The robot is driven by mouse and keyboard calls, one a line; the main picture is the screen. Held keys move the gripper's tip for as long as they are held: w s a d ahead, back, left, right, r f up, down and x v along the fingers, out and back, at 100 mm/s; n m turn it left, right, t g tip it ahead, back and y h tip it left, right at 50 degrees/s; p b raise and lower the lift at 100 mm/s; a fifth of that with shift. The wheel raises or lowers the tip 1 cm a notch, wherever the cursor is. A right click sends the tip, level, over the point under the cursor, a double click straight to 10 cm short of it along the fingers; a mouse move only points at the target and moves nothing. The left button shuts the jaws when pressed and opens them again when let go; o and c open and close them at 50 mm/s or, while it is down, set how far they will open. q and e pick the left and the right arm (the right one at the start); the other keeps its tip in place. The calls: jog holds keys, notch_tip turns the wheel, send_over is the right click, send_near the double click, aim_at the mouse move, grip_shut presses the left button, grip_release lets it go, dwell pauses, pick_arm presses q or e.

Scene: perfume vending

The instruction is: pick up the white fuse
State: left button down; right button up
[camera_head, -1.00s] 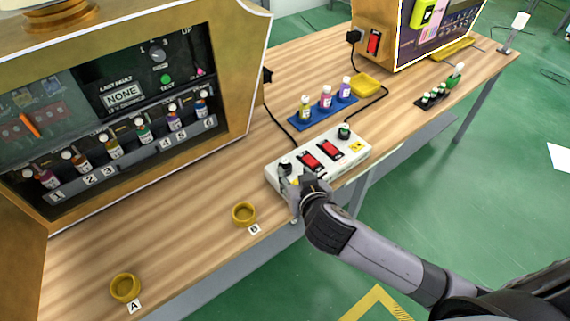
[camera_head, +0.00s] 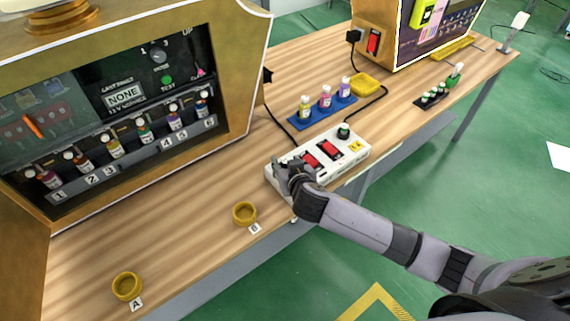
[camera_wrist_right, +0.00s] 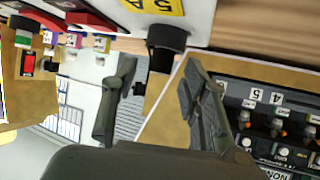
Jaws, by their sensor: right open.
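I cannot make out a white fuse in either view. My right gripper (camera_head: 286,169) is at the left end of the white power strip (camera_head: 357,136). In the right wrist view my right gripper (camera_wrist_right: 158,78) is open, with a black round holder (camera_wrist_right: 166,42) on the strip between or just beyond its fingertips. I cannot tell whether the fingers touch it. A yellow 5A label (camera_wrist_right: 160,6) is beside the holder. The gripper hides that end of the strip in the head view. My left gripper is not in view.
The vending machine (camera_head: 240,60) is at the left. Yellow rings A (camera_head: 127,286) and B (camera_head: 244,212) sit near the table's front edge.

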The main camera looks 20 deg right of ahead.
jog(key=shift+c, duration=0.5)
grip_shut()
jog(key=shift+r, duration=0.1)
